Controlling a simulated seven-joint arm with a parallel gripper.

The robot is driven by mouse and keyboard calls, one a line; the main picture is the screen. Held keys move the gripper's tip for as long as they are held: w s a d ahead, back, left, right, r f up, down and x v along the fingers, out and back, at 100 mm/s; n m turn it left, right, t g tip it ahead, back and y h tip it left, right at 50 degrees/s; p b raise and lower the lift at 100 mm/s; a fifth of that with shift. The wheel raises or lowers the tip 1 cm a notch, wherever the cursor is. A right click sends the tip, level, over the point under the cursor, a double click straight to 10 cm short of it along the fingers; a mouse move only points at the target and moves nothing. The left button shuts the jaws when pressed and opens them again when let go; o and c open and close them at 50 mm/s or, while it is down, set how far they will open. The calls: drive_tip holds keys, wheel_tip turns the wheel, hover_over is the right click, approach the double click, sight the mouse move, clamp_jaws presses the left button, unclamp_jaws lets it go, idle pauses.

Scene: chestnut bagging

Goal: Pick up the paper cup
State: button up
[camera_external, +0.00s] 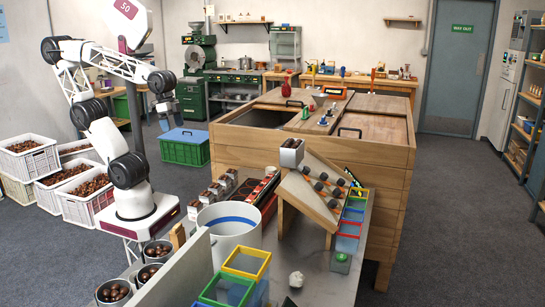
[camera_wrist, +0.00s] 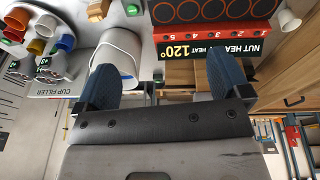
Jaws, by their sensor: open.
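A small white cup (camera_wrist: 289,22), which looks like the paper cup, is at the upper right of the wrist view, beside the nut heater. I cannot pick it out surely in the external view. My gripper (camera_wrist: 163,78) is open and empty, its two blue-grey fingers wide apart. In the external view my gripper (camera_external: 165,118) hangs high at the left, well above the bench and apart from the cup.
The black and red nut heater (camera_wrist: 215,30) lies ahead of my fingers. A white bucket (camera_wrist: 118,52) is left of it, also in the external view (camera_external: 228,247). A cup filler (camera_wrist: 58,66) holds coloured cups. A wooden ramp (camera_external: 310,200) stands on the bench.

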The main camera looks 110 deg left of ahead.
drive_tip(key=w+a+r+n+t+h, duration=0.1)
drive_tip(key=w+a+n+t+h, duration=0.25)
drive_tip(key=w+a+n, duration=0.5)
drive_tip(key=w+a+r+n+t+h, duration=0.1)
drive_tip(key=w+a+n+t+h, duration=0.3)
drive_tip(key=w+n, duration=0.65)
drive_tip(key=a+f+n+t+y, duration=0.2)
drive_tip(key=a+n+t+y, duration=0.75)
drive_tip(key=a+n, duration=1.55)
drive_tip(key=a+f+m, duration=0.1)
drive_tip(key=a+f, duration=0.1)
drive_tip(key=f, duration=1)
drive_tip(key=a+f+m+g+y, duration=0.1)
drive_tip(key=a+f+m, duration=0.1)
drive_tip(key=f, duration=1)
drive_tip(key=a+f+m, duration=0.2)
drive_tip(key=a+f, duration=0.1)
drive_tip(key=f, duration=0.9)
drive_tip(key=shift+s+f+g, duration=0.15)
drive_tip(key=shift+g, duration=0.25)
drive_tip(key=shift+w+a, duration=0.2)
drive_tip(key=shift+w, duration=1.1)
